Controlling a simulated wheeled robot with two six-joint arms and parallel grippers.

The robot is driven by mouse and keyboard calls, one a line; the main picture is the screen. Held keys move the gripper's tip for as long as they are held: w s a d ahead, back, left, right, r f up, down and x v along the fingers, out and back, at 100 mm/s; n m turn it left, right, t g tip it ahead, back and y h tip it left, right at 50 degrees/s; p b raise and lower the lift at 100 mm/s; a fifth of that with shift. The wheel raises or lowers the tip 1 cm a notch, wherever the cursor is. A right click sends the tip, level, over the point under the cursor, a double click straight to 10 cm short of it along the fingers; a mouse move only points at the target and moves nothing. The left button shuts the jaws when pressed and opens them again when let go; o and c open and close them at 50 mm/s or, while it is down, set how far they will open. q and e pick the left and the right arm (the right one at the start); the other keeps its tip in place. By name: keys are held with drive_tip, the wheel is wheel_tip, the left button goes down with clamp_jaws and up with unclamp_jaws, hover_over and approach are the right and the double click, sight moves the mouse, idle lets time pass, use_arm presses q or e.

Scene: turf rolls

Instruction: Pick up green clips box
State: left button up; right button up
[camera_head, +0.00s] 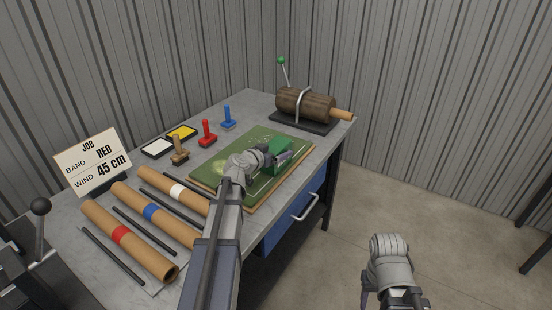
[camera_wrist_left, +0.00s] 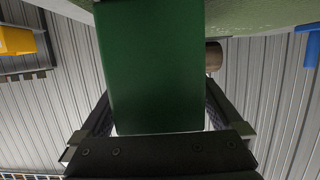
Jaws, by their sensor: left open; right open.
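The green clips box (camera_head: 279,146) sits on the green cutting mat (camera_head: 236,143) on the workbench. My left gripper (camera_head: 277,160) is at the box, with its fingers open. In the left wrist view the box (camera_wrist_left: 152,70) fills the middle of the picture. The left gripper's dark fingers (camera_wrist_left: 155,110) show on both sides of it, and I cannot tell whether they touch it. My right gripper (camera_head: 393,296) is open and empty, low at the bottom right, away from the bench over the floor.
Three brown rolls with red, blue and white bands (camera_head: 130,240) lie at the front left with dark rods between them. Stamps (camera_head: 207,133) and ink pads stand behind them. A sign (camera_head: 92,160) reads RED, 45 cm. A wooden roller (camera_head: 305,104) with a lever stands at the back right.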

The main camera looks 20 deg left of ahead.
use_arm(q)
clamp_jaws()
idle(0.8)
